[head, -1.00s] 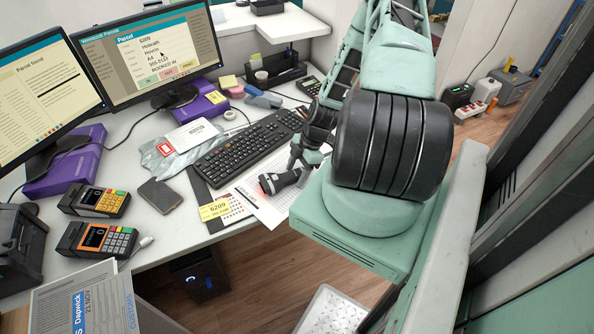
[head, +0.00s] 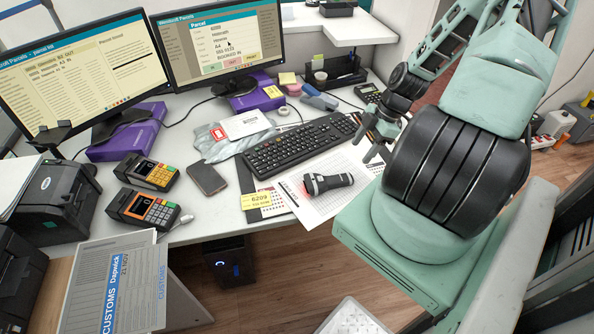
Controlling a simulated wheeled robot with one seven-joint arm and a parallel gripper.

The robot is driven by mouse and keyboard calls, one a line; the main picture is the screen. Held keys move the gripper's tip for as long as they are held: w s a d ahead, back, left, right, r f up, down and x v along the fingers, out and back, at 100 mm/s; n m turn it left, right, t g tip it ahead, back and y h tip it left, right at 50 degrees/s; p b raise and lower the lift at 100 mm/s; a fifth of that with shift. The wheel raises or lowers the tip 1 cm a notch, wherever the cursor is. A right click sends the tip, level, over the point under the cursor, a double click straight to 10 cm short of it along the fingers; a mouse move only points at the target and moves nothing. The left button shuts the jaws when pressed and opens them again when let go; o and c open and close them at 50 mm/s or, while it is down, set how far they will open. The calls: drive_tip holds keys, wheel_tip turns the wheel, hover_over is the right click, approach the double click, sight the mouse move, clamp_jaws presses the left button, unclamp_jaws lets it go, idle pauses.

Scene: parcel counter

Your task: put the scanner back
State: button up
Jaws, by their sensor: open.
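The scanner (head: 330,184), black and grey with a red glow at its left end, lies on its side on a white printed sheet (head: 345,203) at the desk's front edge. My gripper (head: 370,149) is open and empty, just right of and above the scanner, apart from it. Its fingers point down and left toward the desk. Part of my arm covers the desk to the right. I cannot make out a scanner stand for certain.
A keyboard (head: 297,146) lies behind the scanner. A yellow label (head: 256,200) reading 6209 and a phone (head: 207,178) lie to its left. Two card terminals (head: 143,209) stand further left. Two monitors (head: 226,42) stand at the back. A black desk organiser (head: 337,74) holds pens.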

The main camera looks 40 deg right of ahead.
drive_tip(key=w+a+r+m+g+h, duration=0.1)
drive_tip(key=w+a+r, duration=0.25)
drive_tip(key=a, duration=0.45)
drive_tip(key=w+a+r+g+h, duration=0.1)
drive_tip(key=w+a+r, duration=0.1)
drive_tip(key=a+r, duration=0.5)
drive_tip(key=w+a+r+m+g, duration=0.1)
drive_tip(key=w+a+r, duration=0.15)
drive_tip(key=a, duration=0.75)
drive_tip(key=s+a+r, duration=0.3)
drive_tip(key=s+a, duration=0.2)
drive_tip(key=a, duration=0.1)
drive_tip(key=s+a+r+m+h, duration=0.1)
drive_tip(key=s+a+r, duration=0.2)
drive_tip(key=s+a, duration=0.2)
drive_tip(key=s+a+r+m, duration=0.1)
drive_tip(key=s+a+r, duration=0.2)
drive_tip(key=s+a, duration=0.2)
drive_tip(key=a, duration=0.3)
drive_tip(key=shift+r+t, duration=0.25)
drive_tip(key=shift+t, duration=0.05)
